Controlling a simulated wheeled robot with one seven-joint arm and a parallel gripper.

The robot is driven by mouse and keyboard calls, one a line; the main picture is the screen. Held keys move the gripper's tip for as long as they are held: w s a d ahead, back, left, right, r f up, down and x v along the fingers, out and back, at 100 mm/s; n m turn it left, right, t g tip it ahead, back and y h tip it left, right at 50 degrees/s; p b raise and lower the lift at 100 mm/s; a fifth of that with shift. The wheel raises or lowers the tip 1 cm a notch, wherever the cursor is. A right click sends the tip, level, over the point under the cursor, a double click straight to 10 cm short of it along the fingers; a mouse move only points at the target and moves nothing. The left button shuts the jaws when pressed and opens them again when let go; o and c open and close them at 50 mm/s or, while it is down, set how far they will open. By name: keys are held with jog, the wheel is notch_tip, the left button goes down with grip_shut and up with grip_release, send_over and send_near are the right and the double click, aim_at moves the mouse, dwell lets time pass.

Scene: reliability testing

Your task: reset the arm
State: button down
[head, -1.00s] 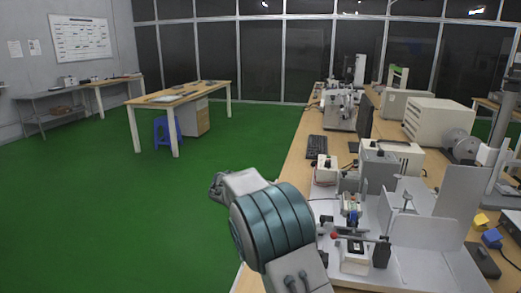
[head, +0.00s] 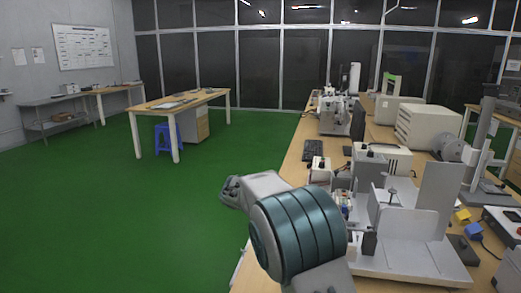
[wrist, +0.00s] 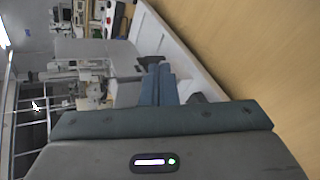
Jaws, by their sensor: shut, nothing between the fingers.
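My arm (head: 300,235), with its teal-banded joint, reaches up from the bottom of the head view, at the near left edge of the long workbench (head: 290,180). It hides part of the grey test fixture (head: 410,250). I cannot make out my gripper in the head view. In the wrist view my gripper (wrist: 160,72) shows its blue-grey fingers together, with nothing between them. The fingers point towards a pale fixture plate and a white edge, which appear turned sideways. I cannot tell how far apart they are.
A yellow block (head: 463,215) and a blue block (head: 473,231) lie right of the fixture. Green floor (head: 100,220) is open at left, before another table (head: 185,99) and a blue stool (head: 163,140).

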jog(key=s+d+r+m+y+p, duration=0.1)
jog(key=s+d+y, duration=0.2)
jog(key=s, duration=0.3)
jog(key=s+d+r+y+p, duration=0.1)
jog(key=s+d+y, duration=0.15)
jog(key=s, duration=0.35)
jog(key=s+a+m+t+y+p, duration=0.2)
jog(key=s+y, duration=0.4)
jog(key=s, duration=0.9)
jog(key=shift+s+a+f+m+t+p, duration=0.15)
jog(key=shift+s+f+m+t+p, duration=0.2)
jog(key=shift+t, duration=0.25)
jog(key=shift+w+y, duration=0.15)
jog(key=shift+y, duration=0.1)
